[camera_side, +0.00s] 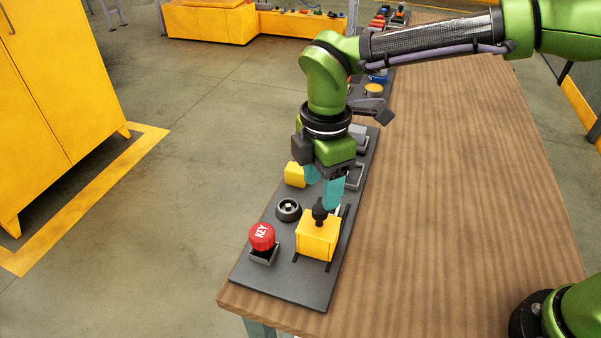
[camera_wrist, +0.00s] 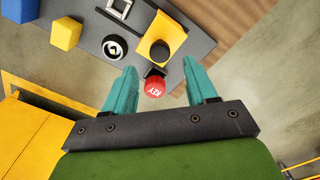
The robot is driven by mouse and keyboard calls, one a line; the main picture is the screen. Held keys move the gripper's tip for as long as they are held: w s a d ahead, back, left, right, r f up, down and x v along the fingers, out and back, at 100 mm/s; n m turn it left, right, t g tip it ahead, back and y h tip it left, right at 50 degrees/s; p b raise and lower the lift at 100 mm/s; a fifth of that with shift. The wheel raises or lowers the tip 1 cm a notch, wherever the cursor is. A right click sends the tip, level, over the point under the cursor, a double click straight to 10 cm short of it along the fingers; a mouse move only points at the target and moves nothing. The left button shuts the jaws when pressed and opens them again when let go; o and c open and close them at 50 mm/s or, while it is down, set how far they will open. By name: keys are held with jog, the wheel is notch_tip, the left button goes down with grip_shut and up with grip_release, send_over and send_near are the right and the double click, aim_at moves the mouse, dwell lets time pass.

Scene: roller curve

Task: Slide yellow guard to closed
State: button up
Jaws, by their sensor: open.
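The yellow guard (camera_side: 318,244) sits on dark slide tracks near the front end of the dark panel, with a black knob (camera_side: 320,212) on it. In the wrist view the guard (camera_wrist: 171,29) is ahead of my fingers, and its black knob (camera_wrist: 159,51) lies roughly between the directions of the two tips. My gripper (camera_side: 323,195) is open and empty, pointing down just above and behind the guard. Its teal fingers (camera_wrist: 160,66) also frame the wrist view. From the side, one finger overlaps the area behind the knob; I cannot tell whether they touch.
A red KEY button (camera_side: 262,236) stands left of the guard. A black round switch (camera_side: 288,209) and a yellow block (camera_side: 295,175) are farther back on the panel (camera_side: 280,281). The wooden table (camera_side: 440,200) is clear on the right.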

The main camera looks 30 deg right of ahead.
aim_at(320, 208)
notch_tip(320, 208, down, 6)
jog(key=shift+r, duration=0.15)
grip_shut()
dwell(0.4)
